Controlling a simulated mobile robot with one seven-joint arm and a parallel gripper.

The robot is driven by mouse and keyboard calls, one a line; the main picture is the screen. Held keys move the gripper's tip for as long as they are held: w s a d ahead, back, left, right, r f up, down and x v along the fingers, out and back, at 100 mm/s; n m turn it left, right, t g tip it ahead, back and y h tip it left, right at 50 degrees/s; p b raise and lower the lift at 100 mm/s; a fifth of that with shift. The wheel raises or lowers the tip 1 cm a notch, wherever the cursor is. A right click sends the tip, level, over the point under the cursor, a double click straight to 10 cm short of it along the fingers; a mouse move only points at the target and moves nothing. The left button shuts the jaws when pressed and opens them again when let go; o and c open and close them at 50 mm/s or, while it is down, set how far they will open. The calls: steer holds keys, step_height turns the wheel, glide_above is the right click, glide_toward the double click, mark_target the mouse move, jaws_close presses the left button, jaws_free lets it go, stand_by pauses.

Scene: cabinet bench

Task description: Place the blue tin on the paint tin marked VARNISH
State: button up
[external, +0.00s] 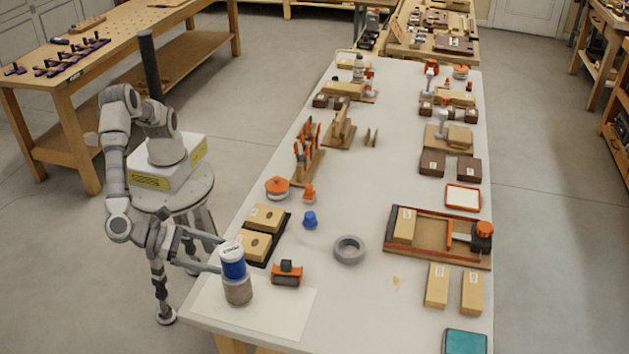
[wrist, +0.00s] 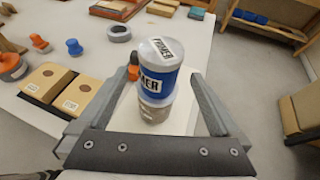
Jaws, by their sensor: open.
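The blue tin (external: 233,266) has a white band and lid marked PRIMER, read in the wrist view (wrist: 158,88). It sits upright on top of a grey-beige tin (external: 238,292), which also shows below it in the wrist view (wrist: 155,112). I cannot read any VARNISH marking on the lower tin. My gripper (external: 217,256) is open, with its fingers on either side of the tins. In the wrist view my gripper (wrist: 163,76) shows gaps beside the blue tin. The far side of the lower tin is hidden.
The tins stand on a pale sheet (external: 285,311) at the near table corner. An orange-and-dark block (external: 287,274) is close on the right. Boxes on a black tray (external: 254,245) lie behind. A grey ring (external: 349,249) and blue knob (external: 310,219) stand farther off.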

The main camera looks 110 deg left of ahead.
steer(key=v, duration=0.7)
steer(key=shift+p, duration=0.45)
